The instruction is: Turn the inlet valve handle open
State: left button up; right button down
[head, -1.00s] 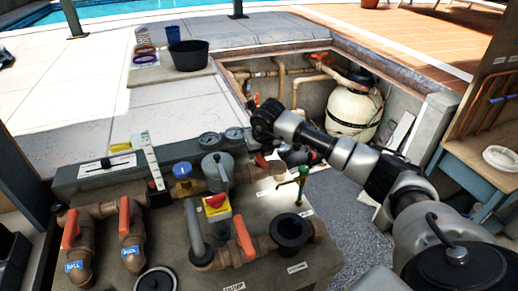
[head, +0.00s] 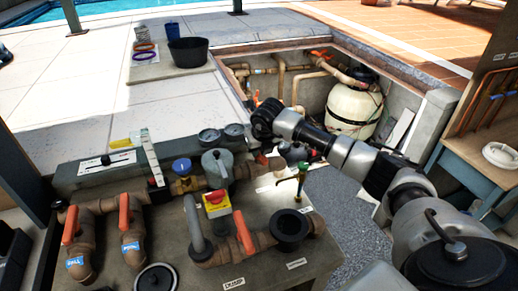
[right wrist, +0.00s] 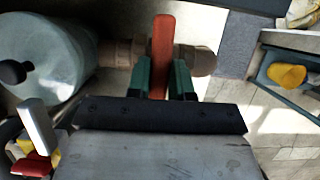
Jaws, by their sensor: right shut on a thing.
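The orange-red inlet valve handle (right wrist: 162,45) stands between the green fingertips of my right gripper (right wrist: 160,80) in the right wrist view. The gripper is shut on it. The handle lies crosswise over a brown pipe (right wrist: 117,53), beside a rounded grey-blue housing (right wrist: 45,60). In the head view my right arm reaches in from the lower right, and its dark wrist (head: 264,117) is above the pipework near the grey housing (head: 217,164). The fingers and their grip are hard to make out there. My left gripper is not in view.
Other orange handles (head: 124,216) stand on the bench pipes at left and front. A pit with a cream tank (head: 354,108) lies behind.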

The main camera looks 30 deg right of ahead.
jog(key=n+b, duration=0.1)
jog(key=n+y+b, duration=0.1)
jog(key=n+b, duration=0.1)
jog(key=shift+d+f, duration=0.1)
jog(key=shift+f, duration=0.1)
jog(key=n+y+b, duration=0.2)
jog(key=n, duration=0.2)
jog(key=shift+r+n+b, duration=0.1)
jog(key=shift+n+b, duration=0.2)
jog(key=n+g+y+b, duration=0.1)
jog(key=n, duration=0.3)
jog(key=shift+w+n+b, duration=0.1)
jog(key=shift+n+b, duration=0.2)
jog(key=n+g+y+b, duration=0.1)
jog(key=n+g, duration=0.1)
jog(key=n, duration=0.3)
jog(key=shift+d+r, duration=0.1)
jog(key=shift+n, duration=0.3)
jog(key=c, duration=1)
grip_release()
